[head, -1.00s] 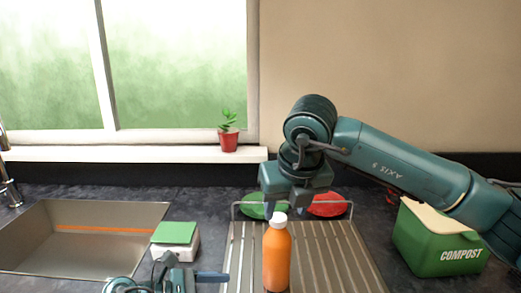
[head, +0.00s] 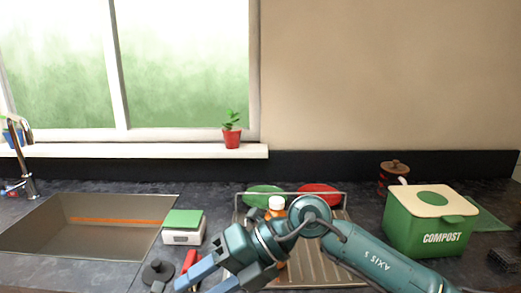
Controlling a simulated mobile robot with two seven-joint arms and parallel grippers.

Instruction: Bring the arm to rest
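My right arm comes in from the lower right and is folded low across the front of the draining rack. Its gripper (head: 200,287) points down and left, near the bottom edge of the picture. Its two fingers are apart with nothing visible between them, though the tips are close to the picture's edge. An orange bottle with a white cap (head: 277,203) stands upright on the rack behind my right arm, which hides most of it. The gripper is away from the bottle. My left gripper is not in view.
A metal draining rack (head: 328,265) holds a green plate (head: 264,190) and a red plate (head: 318,189). A green compost bin (head: 430,232) stands right. A sink (head: 60,240), a sponge box (head: 183,228), a black round object (head: 157,271) and a red object (head: 189,261) are left.

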